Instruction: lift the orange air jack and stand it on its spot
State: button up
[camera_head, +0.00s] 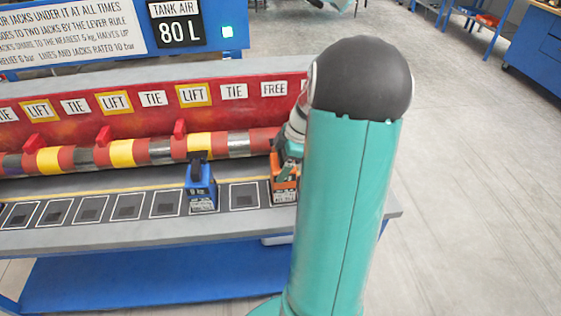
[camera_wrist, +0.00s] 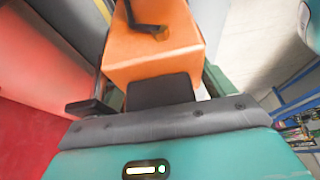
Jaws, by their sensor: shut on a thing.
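The orange air jack (camera_head: 284,184) is at the right end of the bench in the head view, partly hidden behind my teal arm. My gripper (camera_head: 289,152) is at its top and is shut on it. In the wrist view the orange jack (camera_wrist: 152,55) fills the space between the fingers, with a dark fitting on its face. I cannot tell whether its base touches the bench. A row of dark square spots with white outlines runs along the bench. An empty spot (camera_head: 244,196) lies just left of the orange jack.
A blue jack (camera_head: 201,188) stands on a spot farther left. Behind the spots runs a red, yellow and grey rail (camera_head: 122,153), under a red panel (camera_head: 215,94) of LIFT, TIE and FREE labels. Bare floor (camera_head: 470,190) lies right of the bench (camera_head: 120,235).

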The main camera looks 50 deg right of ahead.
jog(key=o, duration=2)
jog(key=shift+c, duration=0.2)
jog(key=shift+f, duration=0.15)
jog(key=v, duration=1.4)
jog(key=shift+a, duration=0.1)
